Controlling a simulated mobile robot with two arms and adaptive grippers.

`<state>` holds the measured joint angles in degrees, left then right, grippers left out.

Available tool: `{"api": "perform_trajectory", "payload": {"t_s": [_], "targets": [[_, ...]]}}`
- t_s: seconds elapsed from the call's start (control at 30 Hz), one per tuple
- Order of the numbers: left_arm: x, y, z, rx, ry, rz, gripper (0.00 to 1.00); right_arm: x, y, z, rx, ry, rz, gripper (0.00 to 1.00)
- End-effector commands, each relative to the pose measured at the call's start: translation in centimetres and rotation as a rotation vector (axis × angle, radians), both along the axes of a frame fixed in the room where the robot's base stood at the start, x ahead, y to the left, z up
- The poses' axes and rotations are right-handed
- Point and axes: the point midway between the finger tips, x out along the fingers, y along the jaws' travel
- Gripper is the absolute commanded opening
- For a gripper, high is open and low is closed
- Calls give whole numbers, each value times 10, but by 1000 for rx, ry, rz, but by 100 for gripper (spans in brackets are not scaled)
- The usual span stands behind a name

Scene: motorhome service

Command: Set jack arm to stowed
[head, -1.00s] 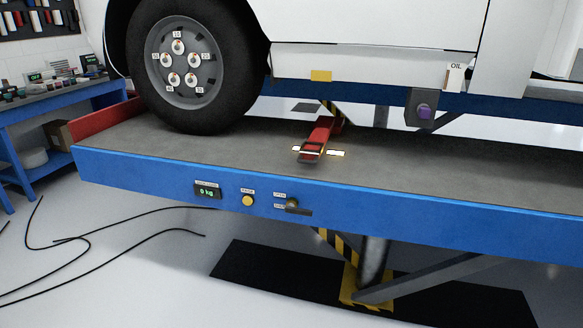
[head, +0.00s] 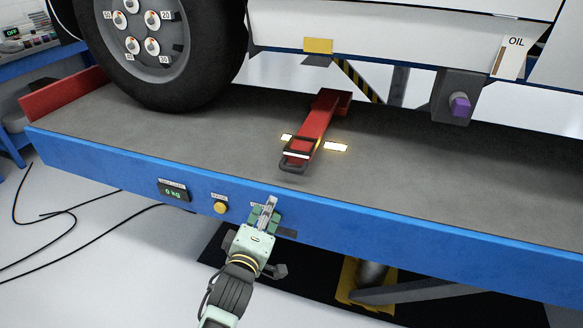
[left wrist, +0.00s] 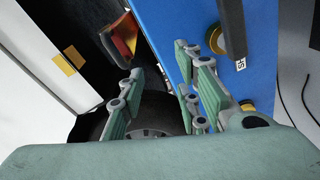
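The red jack arm (head: 312,135) lies on the grey lift platform, its black looped handle end (head: 296,158) pointing toward me. It also shows in the left wrist view (left wrist: 124,36). My left gripper (head: 265,212) is in front of the blue platform edge, by the control row and short of the jack arm. In the left wrist view its fingers (left wrist: 160,98) stand apart with nothing between them. A dark knob with a brass ring (left wrist: 232,30) on the blue panel is close beside the right fingers; the gripper covers it in the head view. My right gripper is not in view.
Glowing markers (head: 336,147) flank the jack arm's handle. A yellow button (head: 221,207) and a display reading 0 kg (head: 173,192) sit left of my gripper. The vehicle's wheel (head: 155,50) stands on the platform. A grey block with a purple plug (head: 459,107) hangs at right.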

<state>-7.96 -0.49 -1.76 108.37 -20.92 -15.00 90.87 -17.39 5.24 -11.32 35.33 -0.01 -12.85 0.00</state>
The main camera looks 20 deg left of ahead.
Motion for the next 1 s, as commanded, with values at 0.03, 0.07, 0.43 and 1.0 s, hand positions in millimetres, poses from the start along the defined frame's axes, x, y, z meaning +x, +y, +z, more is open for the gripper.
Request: {"api": "perform_trajectory", "payload": {"t_s": [0.03,0.07,0.43,1.0], "targets": [[7,-4,-1,-44,-27,-9,31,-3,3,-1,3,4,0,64],[11,-6,4,-72,-54,-15,31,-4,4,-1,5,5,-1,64],[37,-26,44,-321,-259,-112,31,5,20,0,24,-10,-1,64],[106,-29,59,-329,-264,-118,31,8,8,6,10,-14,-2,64]]}}
